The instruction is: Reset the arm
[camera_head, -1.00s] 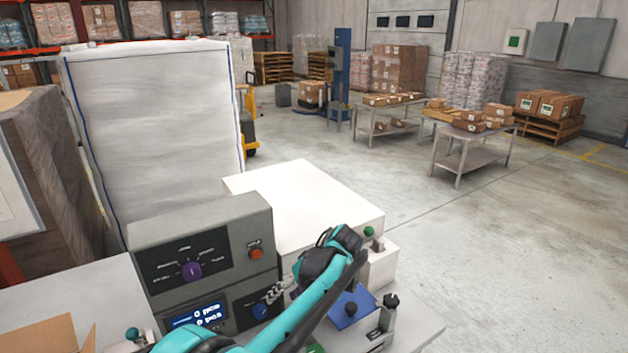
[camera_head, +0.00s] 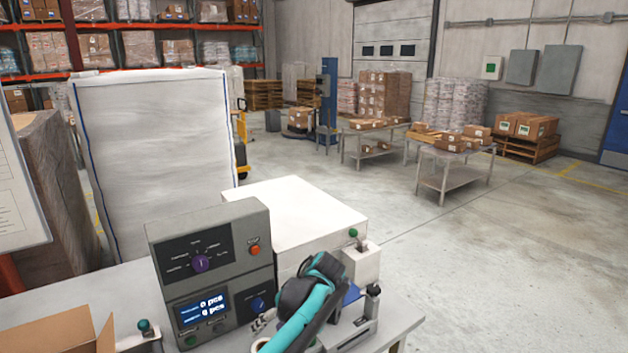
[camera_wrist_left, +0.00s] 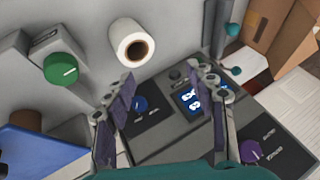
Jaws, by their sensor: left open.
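My left arm, teal and black, reaches over the bench in the head view. Its gripper (camera_head: 262,322) is partly hidden behind the arm, in front of the grey control unit (camera_head: 208,240). In the left wrist view my left gripper (camera_wrist_left: 165,115) has its two fingers wide apart with nothing held between them. The control unit's lit display (camera_wrist_left: 190,100) and blue knob (camera_wrist_left: 140,103) show between and beyond the fingers. The purple knob (camera_head: 200,264) and red button (camera_head: 254,250) are on the unit's upper face. My right gripper is not in view.
A white box-shaped unit (camera_head: 300,215) stands behind the control unit. A white roll (camera_wrist_left: 130,45) and a green knob (camera_wrist_left: 60,69) show in the wrist view. An open cardboard box (camera_head: 60,330) is at the lower left. Floor to the right is clear up to the metal tables (camera_head: 450,175).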

